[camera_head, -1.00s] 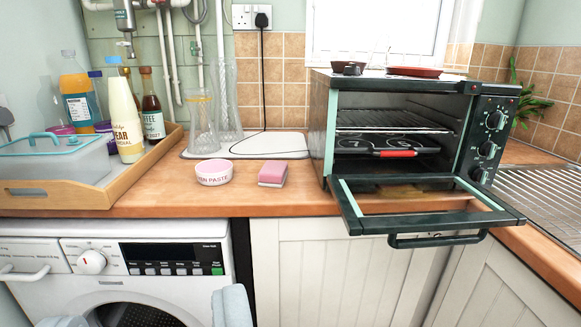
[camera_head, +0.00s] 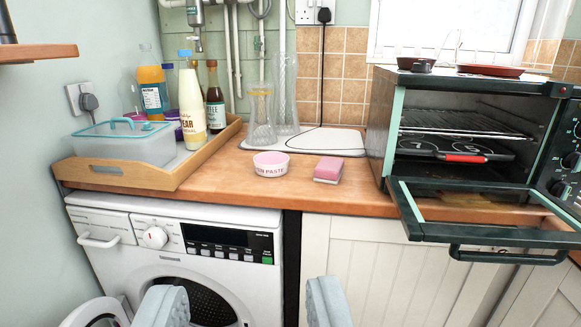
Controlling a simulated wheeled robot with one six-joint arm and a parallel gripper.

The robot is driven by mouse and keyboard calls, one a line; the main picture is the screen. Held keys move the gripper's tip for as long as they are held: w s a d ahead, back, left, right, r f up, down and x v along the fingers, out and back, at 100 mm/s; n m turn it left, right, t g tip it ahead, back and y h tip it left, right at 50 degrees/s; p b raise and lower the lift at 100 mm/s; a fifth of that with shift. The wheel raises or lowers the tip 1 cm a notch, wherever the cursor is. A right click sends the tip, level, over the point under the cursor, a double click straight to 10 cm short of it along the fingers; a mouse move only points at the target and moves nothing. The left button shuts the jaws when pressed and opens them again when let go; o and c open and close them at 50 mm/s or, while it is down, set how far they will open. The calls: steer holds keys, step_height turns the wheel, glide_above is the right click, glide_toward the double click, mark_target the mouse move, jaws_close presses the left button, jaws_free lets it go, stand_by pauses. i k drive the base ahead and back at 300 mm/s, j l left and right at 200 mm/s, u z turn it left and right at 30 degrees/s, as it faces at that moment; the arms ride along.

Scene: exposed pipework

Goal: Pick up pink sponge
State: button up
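The pink sponge (camera_head: 329,170) lies on the wooden counter, between a small pink-and-white bowl and the toaster oven. It has a pink top and a paler lower edge. My gripper (camera_head: 243,305) shows at the bottom of the view as two pale blue-grey fingers set wide apart. It is open, with nothing between the fingers. It is in front of the washing machine, lower in the picture than the sponge and apart from it.
The pink-and-white bowl (camera_head: 271,164) stands just left of the sponge. The toaster oven (camera_head: 478,150) is to the right, its door (camera_head: 480,212) hanging open over the counter edge. A wooden tray (camera_head: 120,176) with bottles and a lidded box is left. Glass vases (camera_head: 262,118) stand behind.

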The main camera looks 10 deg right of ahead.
mark_target(329, 169)
steer(key=i, duration=0.85)
steer(key=l+z, duration=0.05)
